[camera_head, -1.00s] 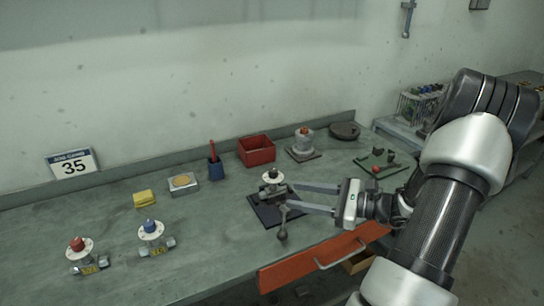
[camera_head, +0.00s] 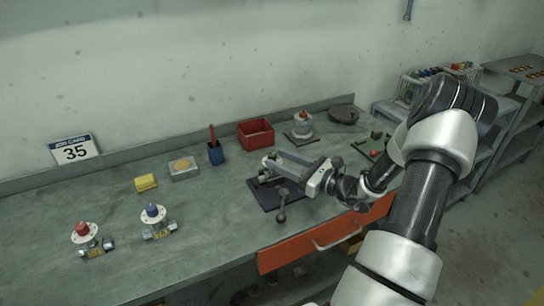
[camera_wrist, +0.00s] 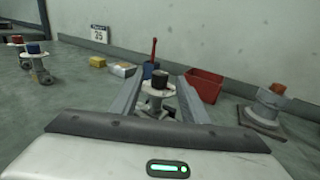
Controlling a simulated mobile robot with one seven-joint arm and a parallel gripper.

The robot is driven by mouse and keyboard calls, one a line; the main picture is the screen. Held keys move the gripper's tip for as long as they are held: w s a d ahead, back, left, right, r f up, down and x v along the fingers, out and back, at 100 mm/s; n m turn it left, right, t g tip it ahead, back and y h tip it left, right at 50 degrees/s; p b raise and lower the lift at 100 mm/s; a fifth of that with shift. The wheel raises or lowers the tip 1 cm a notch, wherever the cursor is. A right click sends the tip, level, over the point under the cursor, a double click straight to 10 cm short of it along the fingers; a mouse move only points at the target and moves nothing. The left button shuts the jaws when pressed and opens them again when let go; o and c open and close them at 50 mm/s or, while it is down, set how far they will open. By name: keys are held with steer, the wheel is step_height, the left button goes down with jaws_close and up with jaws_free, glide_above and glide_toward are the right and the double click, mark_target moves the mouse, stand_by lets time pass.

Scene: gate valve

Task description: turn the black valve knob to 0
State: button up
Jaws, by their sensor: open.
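The black valve knob (camera_wrist: 159,78) stands upright on a white dial disc (camera_wrist: 151,90) in the middle of the wrist view. My gripper (camera_wrist: 163,76) is open, with one finger on each side of the knob. I cannot tell whether either finger touches it. In the head view my gripper (camera_head: 273,157) reaches left over the valve and hides most of the knob and dial. The valve's dark base plate (camera_head: 262,194) lies on the bench. The dial's markings are too small to read.
A blue-knob valve (camera_head: 152,213) and red-knob valve (camera_head: 82,231) stand left. A red bin (camera_head: 256,134), a blue cup (camera_head: 216,154) and an orange-topped valve (camera_head: 302,125) stand behind.

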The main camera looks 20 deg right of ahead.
mark_target(276, 158)
steer(key=shift+x, duration=1.8)
jaws_close()
steer(key=shift+h, duration=0.3)
